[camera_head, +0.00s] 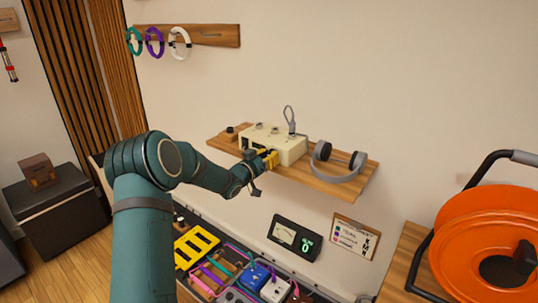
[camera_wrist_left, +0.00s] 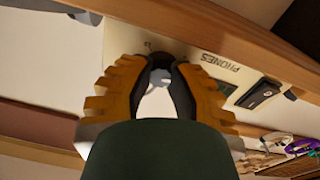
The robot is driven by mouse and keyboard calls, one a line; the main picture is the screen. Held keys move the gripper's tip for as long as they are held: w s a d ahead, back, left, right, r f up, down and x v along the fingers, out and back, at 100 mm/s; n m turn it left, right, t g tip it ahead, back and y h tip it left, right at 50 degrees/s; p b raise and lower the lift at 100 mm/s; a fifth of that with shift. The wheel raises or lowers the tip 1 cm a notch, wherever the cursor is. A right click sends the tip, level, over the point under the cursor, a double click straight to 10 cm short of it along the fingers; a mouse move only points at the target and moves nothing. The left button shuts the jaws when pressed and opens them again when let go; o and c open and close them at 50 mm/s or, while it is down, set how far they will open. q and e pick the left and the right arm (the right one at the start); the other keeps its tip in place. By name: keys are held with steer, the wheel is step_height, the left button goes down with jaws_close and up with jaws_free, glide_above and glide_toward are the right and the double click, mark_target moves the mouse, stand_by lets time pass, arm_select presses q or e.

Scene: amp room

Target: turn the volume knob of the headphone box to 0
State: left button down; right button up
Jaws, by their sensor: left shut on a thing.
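The cream headphone box (camera_head: 288,149) stands on the wooden wall shelf, with knobs on top and a cable loop rising from it. In the left wrist view its front (camera_wrist_left: 215,68) carries the word PHONES. My left gripper (camera_head: 268,160) is at the box's front face, its yellow fingers reaching in from the front left. In the left wrist view the fingers (camera_wrist_left: 160,68) are closed around a dark round knob (camera_wrist_left: 160,58), which they largely hide. The knob's pointer and setting cannot be read. My right gripper is not in view.
Grey headphones (camera_head: 340,162) lie on the shelf (camera_head: 320,183) right of the box. A dark meter (camera_head: 295,237) below shows a green 0. An open case with coloured items (camera_head: 245,278) lies beneath. An orange reel (camera_head: 490,240) is at right.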

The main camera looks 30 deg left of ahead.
arm_select(q)
steer(key=n+p, duration=0.1)
steer(key=n, duration=0.4)
steer(key=shift+n, duration=0.4)
stand_by(0.3)
steer(key=c, duration=0.8)
jaws_free()
steer(key=shift+s+f, duration=0.15)
steer(key=shift+s, duration=0.05)
steer(key=s, duration=0.7)
steer(key=shift+s+a, duration=0.3)
